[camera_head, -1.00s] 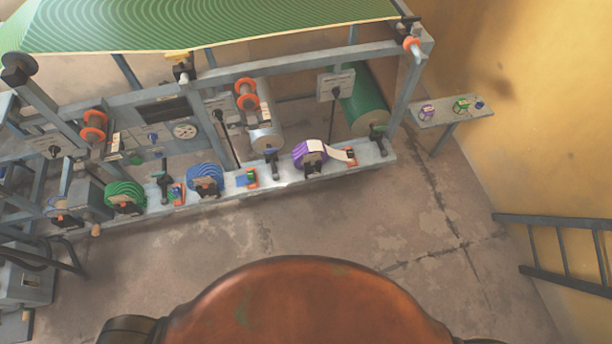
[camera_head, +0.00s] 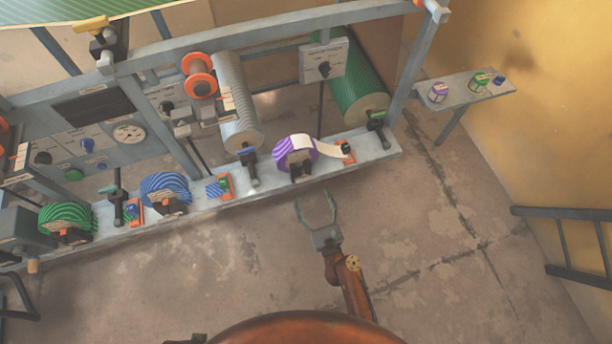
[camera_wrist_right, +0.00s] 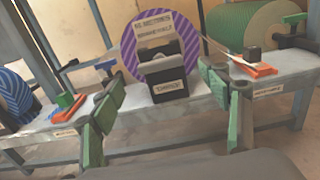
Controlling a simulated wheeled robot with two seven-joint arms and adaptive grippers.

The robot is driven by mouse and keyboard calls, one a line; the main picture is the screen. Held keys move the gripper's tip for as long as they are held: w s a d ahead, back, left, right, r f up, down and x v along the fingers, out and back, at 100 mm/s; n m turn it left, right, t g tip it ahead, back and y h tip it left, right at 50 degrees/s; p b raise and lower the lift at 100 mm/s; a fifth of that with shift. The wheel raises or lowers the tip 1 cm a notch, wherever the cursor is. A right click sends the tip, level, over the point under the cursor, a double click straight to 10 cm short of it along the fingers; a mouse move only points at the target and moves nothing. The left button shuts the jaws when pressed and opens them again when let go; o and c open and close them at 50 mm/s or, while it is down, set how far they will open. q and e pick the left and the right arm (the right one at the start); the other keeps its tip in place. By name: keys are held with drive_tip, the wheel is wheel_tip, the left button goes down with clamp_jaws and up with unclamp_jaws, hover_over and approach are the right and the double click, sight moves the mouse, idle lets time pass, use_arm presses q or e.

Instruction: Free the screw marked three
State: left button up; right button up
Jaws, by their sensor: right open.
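Black screw-like posts with coloured handles stand along the grey machine's front rail. One has a green handle (camera_head: 117,206), one a blue handle (camera_head: 248,168) and one at the right a green handle (camera_head: 377,127). I cannot read a three on any of them. In the right wrist view the blue handle (camera_wrist_right: 105,69) is behind the left finger, and a green handle (camera_wrist_right: 294,18) is at the upper right. My right gripper (camera_head: 316,200) is open and empty in front of the rail, below the purple striped roll (camera_head: 296,154). It also shows in the wrist view (camera_wrist_right: 163,88). My left gripper is not in view.
Green (camera_head: 67,221) and blue (camera_head: 165,191) striped rolls sit on the rail beside small orange clamps (camera_head: 225,185). Metal (camera_head: 238,105) and green (camera_head: 357,85) rollers stand behind. A side shelf (camera_head: 463,92) and ladder (camera_head: 570,243) are at the right. The floor in front is clear.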

sight(306, 181)
drive_tip(key=x, duration=0.7)
drive_tip(key=shift+w+a+r+b, duration=0.1)
drive_tip(key=shift+w+a+b, duration=0.05)
drive_tip(key=shift+w+b, duration=0.2)
drive_tip(key=c, duration=1.2)
